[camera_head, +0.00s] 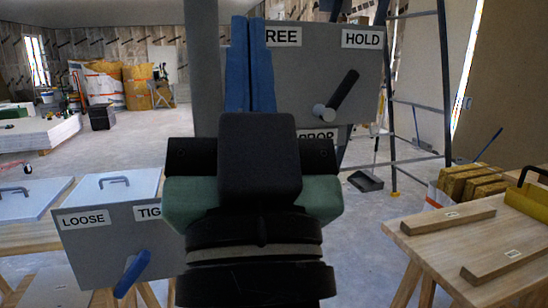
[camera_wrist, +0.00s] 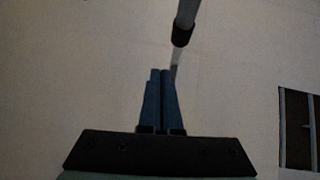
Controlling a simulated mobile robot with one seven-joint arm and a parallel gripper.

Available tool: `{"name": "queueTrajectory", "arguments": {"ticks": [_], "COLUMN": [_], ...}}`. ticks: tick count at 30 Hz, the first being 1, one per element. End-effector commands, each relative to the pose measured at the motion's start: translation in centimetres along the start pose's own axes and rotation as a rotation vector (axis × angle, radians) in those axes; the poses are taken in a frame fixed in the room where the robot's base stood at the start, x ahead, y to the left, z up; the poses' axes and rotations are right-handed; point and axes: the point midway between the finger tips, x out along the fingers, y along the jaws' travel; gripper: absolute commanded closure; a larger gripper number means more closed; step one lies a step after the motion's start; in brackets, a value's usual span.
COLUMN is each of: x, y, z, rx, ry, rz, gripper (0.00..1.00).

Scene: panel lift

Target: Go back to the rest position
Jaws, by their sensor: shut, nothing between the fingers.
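My gripper (camera_head: 251,22) points up in the middle of the head view, its blue fingers together and empty. In the wrist view the fingers (camera_wrist: 160,74) also lie side by side with nothing between them. Behind them in the head view stands a grey panel (camera_head: 300,85) with labels HOLD, a partly covered "REE" and a partly covered "ROP". A lever with a black grip (camera_head: 343,90) on this panel slants up to the right, apart from the fingers. In the wrist view a rod with a dark grip (camera_wrist: 182,35) shows just beyond the fingertips.
At left, a grey box (camera_head: 100,245) labelled LOOSE and "TIG" has a blue lever (camera_head: 132,273). White handled panels (camera_head: 115,190) lie behind it. A wooden workbench (camera_head: 420,245) with wood strips stands at right. A ladder (camera_head: 447,90) stands behind.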

Motion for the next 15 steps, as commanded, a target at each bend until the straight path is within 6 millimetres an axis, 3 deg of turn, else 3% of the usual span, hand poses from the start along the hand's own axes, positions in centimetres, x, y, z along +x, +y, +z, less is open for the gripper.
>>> {"name": "queueTrajectory", "arguments": {"ticks": [1,2,3,8,15], "x": [0.2,0.2,1.5,4.2,9.1], "y": [0.9,1.5,1.4,1.1,0.6], "z": [-2.9,-4.3,-5.3,-7.8,-13.0], "rx": [-0.098,-0.154,-0.158,-0.148,-0.144], "ry": [0.056,0.082,0.074,0.066,0.065], "rz": [0.042,0.070,0.071,0.066,0.064], "gripper": [1.00,1.00,1.00,1.00,1.00]}}
